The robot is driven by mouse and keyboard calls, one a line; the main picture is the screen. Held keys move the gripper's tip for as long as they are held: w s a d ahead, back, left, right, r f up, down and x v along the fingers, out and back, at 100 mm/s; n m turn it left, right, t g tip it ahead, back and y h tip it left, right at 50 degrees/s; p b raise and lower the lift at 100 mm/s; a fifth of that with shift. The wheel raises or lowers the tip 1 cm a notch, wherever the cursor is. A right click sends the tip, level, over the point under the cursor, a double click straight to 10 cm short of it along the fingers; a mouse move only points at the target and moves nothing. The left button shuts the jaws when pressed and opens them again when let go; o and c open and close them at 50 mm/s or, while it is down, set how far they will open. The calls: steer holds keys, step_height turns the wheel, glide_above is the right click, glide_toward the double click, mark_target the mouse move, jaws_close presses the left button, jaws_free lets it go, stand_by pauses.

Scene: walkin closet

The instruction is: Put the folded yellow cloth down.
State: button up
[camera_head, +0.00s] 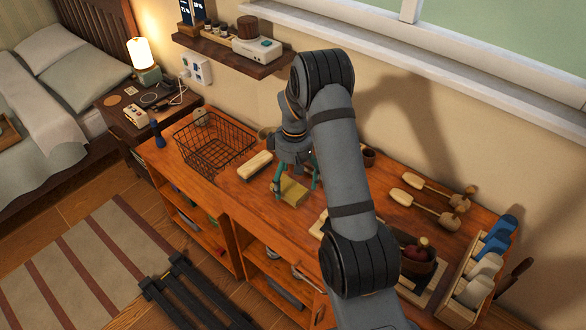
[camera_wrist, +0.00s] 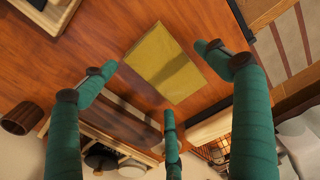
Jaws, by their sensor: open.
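The folded yellow cloth (camera_head: 291,191) lies flat on the wooden counter top, near its front edge. In the wrist view the cloth (camera_wrist: 165,62) is a flat rectangle with a shadow band across it. My gripper (camera_head: 297,174) is over the cloth, its green fingers pointing down. In the wrist view my gripper (camera_wrist: 160,76) has its fingers spread wide around the cloth, with visible gaps between the fingertips and the cloth's edges. Nothing is held. Exact fingertip height above the counter is hard to tell.
A wire basket (camera_head: 213,146) and a pale-topped brush-like block (camera_head: 255,165) are left of the cloth. A brown cup (camera_head: 369,156) stands behind right. A shelf (camera_head: 232,53) hangs above the counter.

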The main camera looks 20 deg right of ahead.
mark_target(292, 184)
step_height(292, 184, up, 12)
steer(key=shift+f, duration=0.15)
steer(key=shift+s+d+b, duration=0.1)
steer(key=shift+b, duration=0.2)
step_height(292, 184, down, 12)
steer(key=shift+r+p, duration=0.2)
steer(key=shift+p, duration=0.2)
steer(key=shift+f, duration=0.2)
steer(key=shift+r+b, duration=0.5)
steer(key=shift+r, duration=1.2)
